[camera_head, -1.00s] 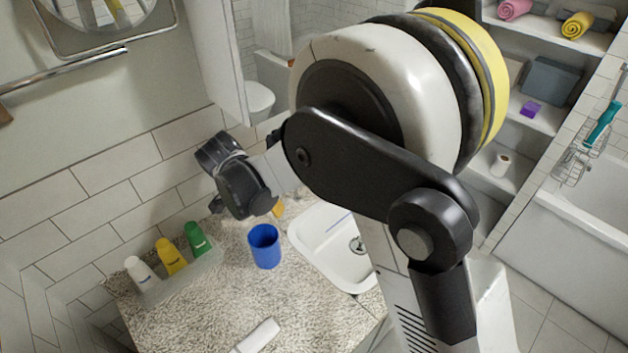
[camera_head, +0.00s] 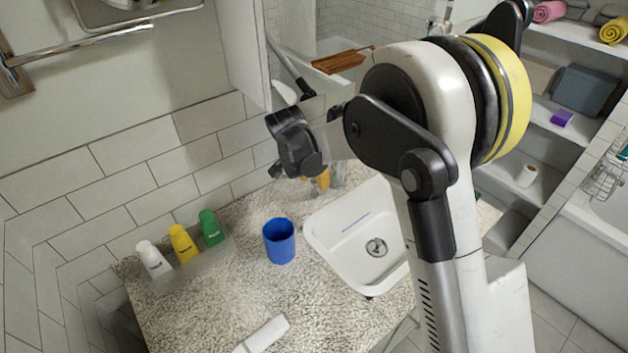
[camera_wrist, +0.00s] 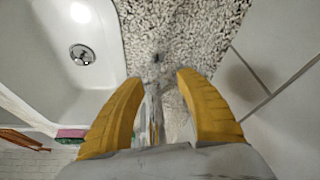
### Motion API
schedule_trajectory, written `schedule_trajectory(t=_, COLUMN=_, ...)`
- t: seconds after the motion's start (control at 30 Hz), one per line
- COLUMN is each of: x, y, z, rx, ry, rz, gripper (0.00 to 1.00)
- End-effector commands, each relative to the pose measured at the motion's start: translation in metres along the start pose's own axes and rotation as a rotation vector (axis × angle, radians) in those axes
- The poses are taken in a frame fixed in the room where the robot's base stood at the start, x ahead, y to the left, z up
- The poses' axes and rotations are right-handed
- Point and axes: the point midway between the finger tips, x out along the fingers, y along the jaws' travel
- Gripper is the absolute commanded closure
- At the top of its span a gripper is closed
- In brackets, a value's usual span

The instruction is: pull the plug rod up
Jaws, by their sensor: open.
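The white sink (camera_head: 335,238) is set in the speckled counter, with its round drain plug (camera_head: 376,247) showing. The sink (camera_wrist: 45,60) and drain plug (camera_wrist: 82,54) also show at upper left in the wrist view. My gripper (camera_wrist: 158,82) is open, its two yellow fingers spread over the counter beside the sink. Grey metal tap parts (camera_wrist: 152,110) lie between and below the fingers. A small dark spot sits on the counter just past the fingertips; I cannot tell whether it is the plug rod. In the head view, my gripper (camera_head: 322,180) is low behind the sink, partly hidden.
A blue cup (camera_head: 279,241) stands left of the sink. A clear tray (camera_head: 210,258) with white, yellow and green bottles is further left. A white tube (camera_head: 263,335) lies at the front. The tiled wall (camera_head: 150,165) is close behind the counter.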

Motion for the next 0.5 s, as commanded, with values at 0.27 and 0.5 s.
schedule_trajectory(t=0.27, x=-0.0004, y=-0.0001, z=0.0003, rx=0.0, ry=0.0, rz=0.0, gripper=1.0)
schedule_trajectory(t=0.5, x=-0.0006, y=-0.0001, z=0.0003, rx=0.0, ry=0.0, rz=0.0, gripper=1.0)
